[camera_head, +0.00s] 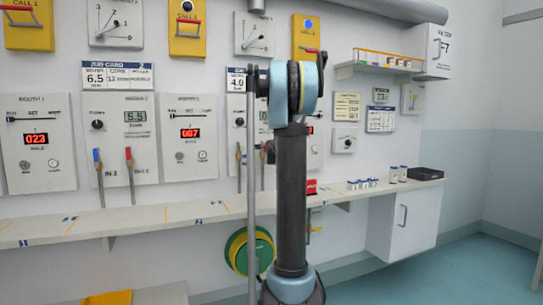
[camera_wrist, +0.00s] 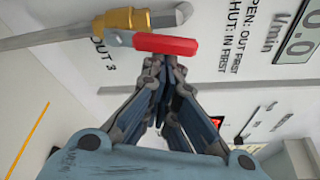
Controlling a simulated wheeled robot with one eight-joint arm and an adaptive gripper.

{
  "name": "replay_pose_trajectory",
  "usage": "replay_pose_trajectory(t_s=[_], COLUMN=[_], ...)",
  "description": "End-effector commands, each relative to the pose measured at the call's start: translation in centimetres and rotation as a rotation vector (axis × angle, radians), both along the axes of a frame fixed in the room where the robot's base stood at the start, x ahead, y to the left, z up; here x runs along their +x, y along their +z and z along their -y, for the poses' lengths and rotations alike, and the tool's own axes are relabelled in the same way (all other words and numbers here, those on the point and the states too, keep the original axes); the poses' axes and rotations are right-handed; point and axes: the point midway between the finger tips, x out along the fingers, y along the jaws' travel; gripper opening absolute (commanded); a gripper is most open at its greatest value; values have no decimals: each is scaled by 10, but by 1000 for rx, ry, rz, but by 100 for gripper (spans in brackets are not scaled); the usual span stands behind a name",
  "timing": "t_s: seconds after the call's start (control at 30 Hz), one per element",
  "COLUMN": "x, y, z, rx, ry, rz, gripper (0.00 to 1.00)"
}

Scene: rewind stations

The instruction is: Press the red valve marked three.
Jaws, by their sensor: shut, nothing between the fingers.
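The red valve lever (camera_wrist: 165,44) sits on a brass fitting (camera_wrist: 126,20) at the top of the wrist view. A grey pipe runs through the fitting, and the wall label beside it reads "OUT 3" (camera_wrist: 103,52). My gripper (camera_wrist: 160,65) is shut and empty. Its fingertips are close by the lever, just below it in the picture. I cannot tell whether they touch it. In the head view my arm hides most of the third station, and the lever cannot be made out there.
A display (camera_wrist: 297,38) reads 0.0 l/min next to the valve. In the head view, station two has a blue lever (camera_head: 97,155) and a red lever (camera_head: 128,153). A long shelf (camera_head: 160,222) runs below the panels. A green and yellow reel (camera_head: 237,250) is under it.

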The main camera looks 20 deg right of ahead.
Motion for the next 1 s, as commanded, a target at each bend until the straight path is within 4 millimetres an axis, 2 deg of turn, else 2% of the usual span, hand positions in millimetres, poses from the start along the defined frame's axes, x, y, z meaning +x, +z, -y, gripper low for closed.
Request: replay_pose_trajectory(t_s=[0.4,0.7,1.0], x=[-4,-5,-5], y=[12,15,16], z=[-5,-9,-11], rx=[-302,-399,-418], ry=[-9,-11,-9], rz=[42,55,58], gripper=[0,0,0])
